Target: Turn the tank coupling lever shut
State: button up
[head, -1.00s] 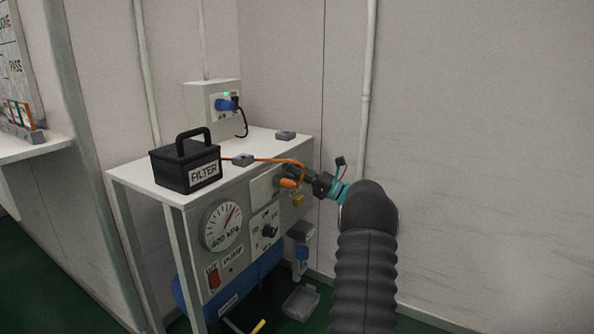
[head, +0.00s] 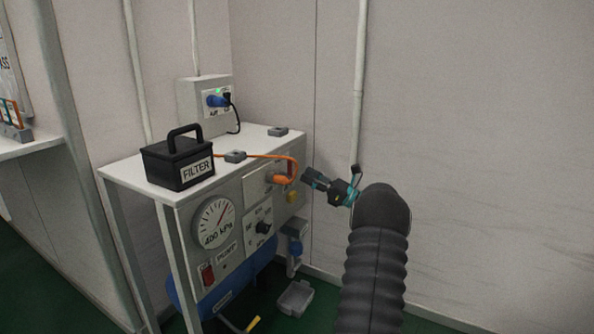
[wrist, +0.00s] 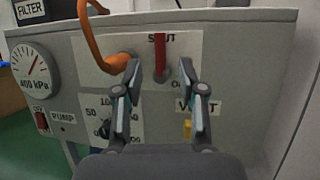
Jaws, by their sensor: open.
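The lever (wrist: 160,54) is a red bar on the pale plate of the bench panel, in the wrist view. It stands upright from a grey pivot, its upper end over the word SHUT. A partly hidden label starting with O is at its lower right. An orange hose (wrist: 91,42) ends in a fitting left of the lever. My gripper (wrist: 159,68) is open, one finger on each side of the lever in the picture, with nothing between the pads. In the head view my gripper (head: 308,176) is apart from the panel, to its right.
A black FILTER box (head: 178,163) stands on the bench top (head: 130,172). A gauge (head: 214,222) and red switch (head: 208,273) are on the panel. A blue tank (head: 235,290) is underneath. The wall is close behind my arm.

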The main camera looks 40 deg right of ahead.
jog(key=shift+v, duration=2.2)
jog(key=s+a+f+n+g+h, duration=0.1)
jog(key=a+f+n+g+h, duration=0.3)
jog(key=f, duration=0.9)
jog(key=s+a+n+g+p, duration=0.1)
jog(key=s+a+n+g, duration=0.25)
jog(key=a, duration=0.35)
jog(key=s+a+n+g+p, duration=0.1)
jog(key=s+a+n+g, duration=0.15)
jog(key=a+g, duration=0.35)
jog(key=s+a+r+n+h+p, duration=0.3)
jog(key=s+a+r+n, duration=0.6)
jog(key=a, duration=0.5)
jog(key=s+a+r+n+h+p, duration=0.4)
jog(key=s+a+r+n+h, duration=0.1)
jog(key=s+a+r+n, duration=0.5)
jog(key=s+a+r, duration=0.2)
jog(key=s+a, duration=0.2)
jog(key=shift+s+a+h, duration=0.25)
jog(key=shift+a+h, duration=0.05)
